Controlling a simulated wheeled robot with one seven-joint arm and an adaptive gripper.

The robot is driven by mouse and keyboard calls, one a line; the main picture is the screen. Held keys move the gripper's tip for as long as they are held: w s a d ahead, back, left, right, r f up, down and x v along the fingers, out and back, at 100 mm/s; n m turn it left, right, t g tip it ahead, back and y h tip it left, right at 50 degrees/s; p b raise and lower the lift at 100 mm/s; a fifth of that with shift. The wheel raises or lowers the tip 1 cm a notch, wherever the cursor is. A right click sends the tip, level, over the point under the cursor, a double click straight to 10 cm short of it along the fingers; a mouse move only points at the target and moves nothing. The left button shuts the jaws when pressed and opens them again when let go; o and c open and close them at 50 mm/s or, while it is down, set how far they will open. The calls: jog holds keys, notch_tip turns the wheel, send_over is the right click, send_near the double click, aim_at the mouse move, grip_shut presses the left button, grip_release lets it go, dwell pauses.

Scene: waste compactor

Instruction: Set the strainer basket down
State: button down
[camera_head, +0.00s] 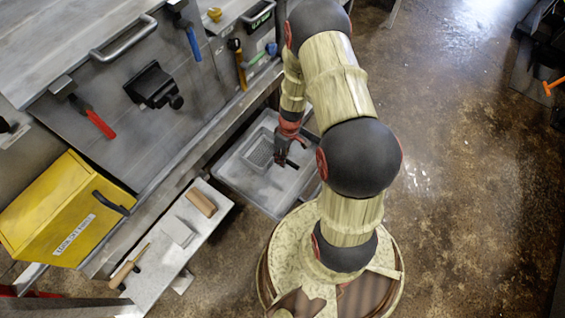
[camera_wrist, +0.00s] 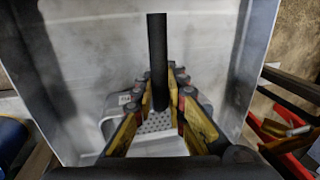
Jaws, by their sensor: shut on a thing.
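The strainer basket (camera_head: 258,150) is a light grey perforated basket inside a larger grey tub (camera_head: 232,178). In the wrist view its perforated floor (camera_wrist: 155,123) shows between my fingers. A black upright bar, which looks like its handle (camera_wrist: 157,50), stands between the fingers. My gripper (camera_head: 282,158) is over the tub at the basket's right side. In the wrist view my gripper (camera_wrist: 160,88) is shut on the basket by this bar. The fingers hide part of the basket, and I cannot tell whether its underside touches the tub floor.
A workbench with hanging tools runs along the tub's upper left. A yellow box (camera_head: 60,215) and a low shelf (camera_head: 165,245) with a brown block (camera_head: 201,202) and a wooden-handled tool (camera_head: 128,268) stand to the left. The floor (camera_head: 465,160) on the right is mostly clear.

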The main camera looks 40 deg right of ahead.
jog(key=shift+f+b, duration=0.45)
jog(key=shift+f, duration=0.85)
jog(key=shift+s, duration=0.1)
jog(key=shift+f, duration=0.15)
jog(key=c, duration=1.8)
grip_release()
